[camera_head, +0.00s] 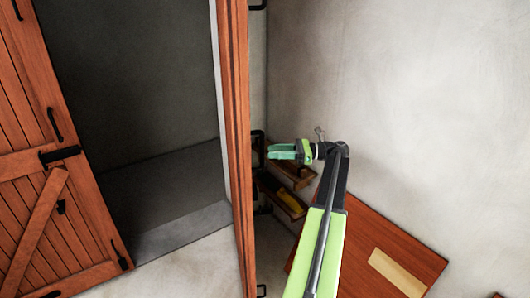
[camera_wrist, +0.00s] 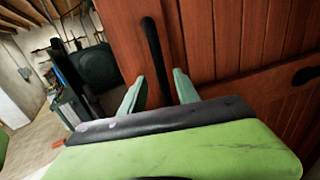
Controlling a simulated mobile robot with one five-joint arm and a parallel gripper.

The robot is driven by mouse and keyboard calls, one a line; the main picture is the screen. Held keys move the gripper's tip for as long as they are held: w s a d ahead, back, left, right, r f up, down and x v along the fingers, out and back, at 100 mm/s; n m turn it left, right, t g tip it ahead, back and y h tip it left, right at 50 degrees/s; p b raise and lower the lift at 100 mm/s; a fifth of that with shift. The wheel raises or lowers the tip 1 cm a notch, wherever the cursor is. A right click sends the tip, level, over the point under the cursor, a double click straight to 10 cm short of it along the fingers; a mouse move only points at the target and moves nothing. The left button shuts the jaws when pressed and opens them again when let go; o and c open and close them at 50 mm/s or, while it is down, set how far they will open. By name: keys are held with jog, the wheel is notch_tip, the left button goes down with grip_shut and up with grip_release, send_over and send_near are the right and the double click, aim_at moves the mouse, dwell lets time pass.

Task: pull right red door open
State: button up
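The right red door (camera_head: 238,130) is seen nearly edge-on in the head view, standing beside the dark doorway (camera_head: 140,100). In the wrist view the red plank face of a door (camera_wrist: 225,45) fills the middle and right. A black vertical handle (camera_wrist: 152,50) is on it. My gripper (camera_head: 272,152) is right of the door's edge in the head view, pointing left at the door. In the wrist view my gripper (camera_wrist: 158,85) has its two green fingers apart, with the handle's lower part appearing between them. I cannot tell whether they touch it.
Another red door (camera_head: 45,150) with black fittings stands at the left of the doorway. Small wooden shelves (camera_head: 290,175) are on the wall behind my gripper. A reddish wooden panel (camera_head: 390,245) is at lower right. Dark equipment (camera_wrist: 95,65) stands left in the wrist view.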

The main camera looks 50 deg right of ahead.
jog(key=v, duration=0.7)
